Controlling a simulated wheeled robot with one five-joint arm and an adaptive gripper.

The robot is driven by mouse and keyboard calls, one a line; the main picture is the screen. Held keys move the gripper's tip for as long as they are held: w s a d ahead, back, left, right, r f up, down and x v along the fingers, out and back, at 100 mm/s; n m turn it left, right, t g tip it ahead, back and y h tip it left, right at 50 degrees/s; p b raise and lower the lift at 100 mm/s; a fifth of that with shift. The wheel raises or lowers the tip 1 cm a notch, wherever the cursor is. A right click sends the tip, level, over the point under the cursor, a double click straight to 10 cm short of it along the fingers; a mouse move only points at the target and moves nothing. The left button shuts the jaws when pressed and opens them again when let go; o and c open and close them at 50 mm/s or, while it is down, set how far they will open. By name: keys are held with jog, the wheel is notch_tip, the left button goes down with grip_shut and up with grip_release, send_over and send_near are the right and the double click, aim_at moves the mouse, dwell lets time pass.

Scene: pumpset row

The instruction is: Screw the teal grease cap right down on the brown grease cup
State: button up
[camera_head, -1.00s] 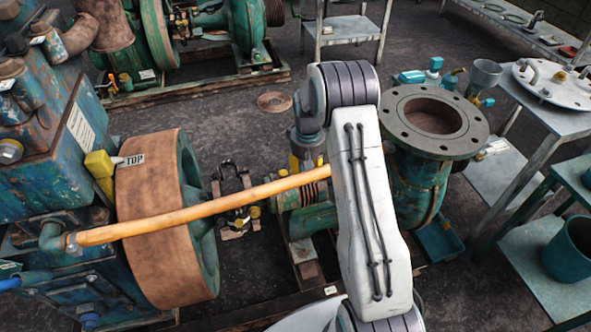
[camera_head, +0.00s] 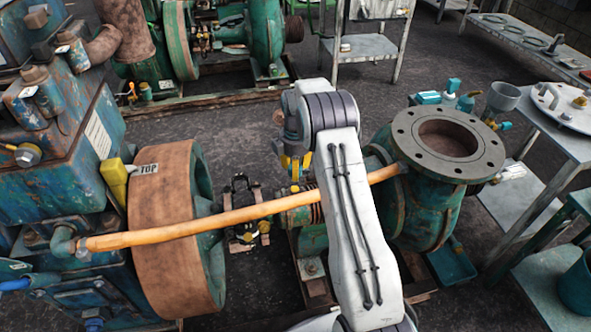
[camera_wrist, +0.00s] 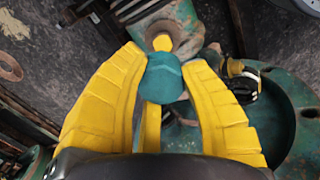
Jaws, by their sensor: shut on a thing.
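The teal grease cap (camera_wrist: 164,80) is between the two yellow fingers of my gripper (camera_wrist: 165,62) in the wrist view. The fingers are shut on its sides. Just beyond the cap, a yellow-brown fitting (camera_wrist: 162,43) sits on a green housing; I cannot tell whether it is the brown grease cup, or whether the cap touches it. In the head view my gripper (camera_head: 292,165) points down above the pump shaft, left of the flanged pump casing. The cap cannot be made out there.
The brown pulley (camera_head: 165,230) stands left, the round pump flange (camera_head: 448,143) right. Another yellow fitting (camera_wrist: 234,68) sits right of the fingers. A metal bench (camera_head: 560,130) stands far right.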

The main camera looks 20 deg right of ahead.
aim_at(295, 189)
jog(key=shift+n, duration=1.2)
jog(key=shift+r, duration=0.1)
jog(key=shift+f+b, duration=1.5)
jog(key=shift+f, duration=1.4)
jog(key=shift+f, duration=0.15)
jog(key=shift+f+b, duration=0.75)
jog(key=shift+f, duration=0.4)
jog(key=shift+f, duration=0.2)
